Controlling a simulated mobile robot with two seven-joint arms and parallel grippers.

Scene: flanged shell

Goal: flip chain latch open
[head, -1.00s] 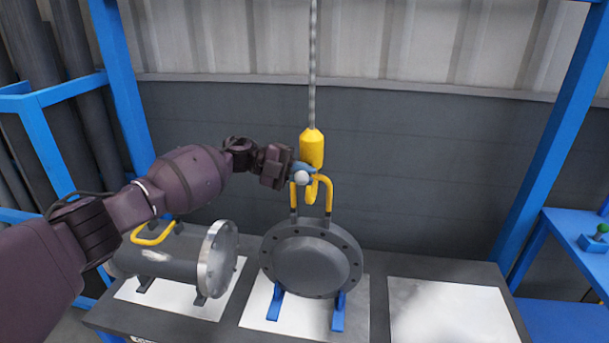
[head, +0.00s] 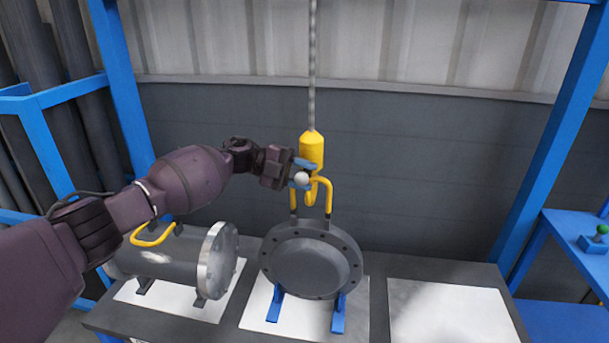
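A yellow chain hook (head: 312,152) hangs from a chain (head: 313,60) at the middle of the head view. Its lower tip sits at the yellow handle (head: 328,192) of the dark flanged shell (head: 308,264), which stands on blue supports. A white ball (head: 301,178), which looks like the latch knob, is at the hook's left side. My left gripper (head: 303,174) reaches in from the left. Its blue fingers are apart, one above and one below the ball. I cannot tell whether they touch it. My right gripper is not in view.
A grey flanged cylinder (head: 172,262) with a yellow handle lies left of the shell. A bare white panel (head: 447,312) is on the right of the dark table. Blue frame posts (head: 555,135) stand on both sides. A blue side table (head: 578,238) carries a green-knobbed control.

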